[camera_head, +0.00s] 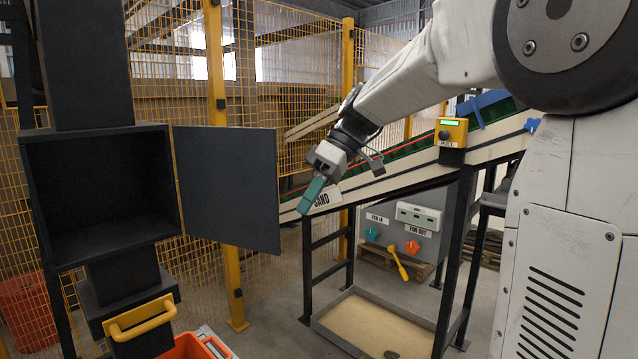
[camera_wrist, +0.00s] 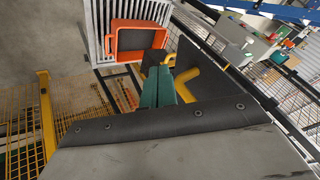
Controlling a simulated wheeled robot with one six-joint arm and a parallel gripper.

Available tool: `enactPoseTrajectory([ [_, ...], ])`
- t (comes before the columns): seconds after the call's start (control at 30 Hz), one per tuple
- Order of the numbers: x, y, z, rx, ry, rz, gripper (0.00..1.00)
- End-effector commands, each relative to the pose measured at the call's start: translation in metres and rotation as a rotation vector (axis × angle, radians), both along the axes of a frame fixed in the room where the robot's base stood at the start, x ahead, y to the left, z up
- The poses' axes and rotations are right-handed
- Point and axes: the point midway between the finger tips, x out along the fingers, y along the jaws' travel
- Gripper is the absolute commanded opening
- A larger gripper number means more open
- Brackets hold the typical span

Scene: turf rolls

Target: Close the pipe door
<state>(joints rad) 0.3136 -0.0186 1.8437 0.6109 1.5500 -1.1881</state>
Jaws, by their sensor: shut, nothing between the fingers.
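The pipe door (camera_head: 228,188) is a flat dark grey panel. It stands wide open, joined at its left edge to the right side of the square dark pipe box (camera_head: 100,195), whose hollow inside shows. My gripper (camera_head: 306,205) has teal fingers, pressed together and pointing down. In the head view it appears just right of the door's free edge; I cannot tell the depth between them, and no contact shows. In the wrist view the closed fingers (camera_wrist: 162,82) show with nothing between them.
Below the box are a yellow handle (camera_head: 142,318) and an orange crate (camera_head: 192,346); the crate also shows in the wrist view (camera_wrist: 117,43). A sloping conveyor (camera_head: 400,178) stands right, with a sand tray (camera_head: 330,322) below. Yellow mesh fencing (camera_head: 275,90) stands behind.

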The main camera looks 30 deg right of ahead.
Motion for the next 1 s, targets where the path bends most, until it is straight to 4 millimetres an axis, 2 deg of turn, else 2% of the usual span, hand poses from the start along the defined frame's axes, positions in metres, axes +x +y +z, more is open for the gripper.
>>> enactPoseTrajectory([
  [0.1, -0.001, 0.016, -0.021, 0.000, 0.002, 0.002, 0.00],
  [0.17, -0.002, 0.024, -0.028, -0.001, 0.002, 0.004, 0.00],
  [0.4, -0.022, 0.047, -0.026, -0.001, 0.001, 0.002, 0.00],
  [1.0, -0.025, 0.048, -0.026, -0.001, 0.000, -0.021, 0.00],
])
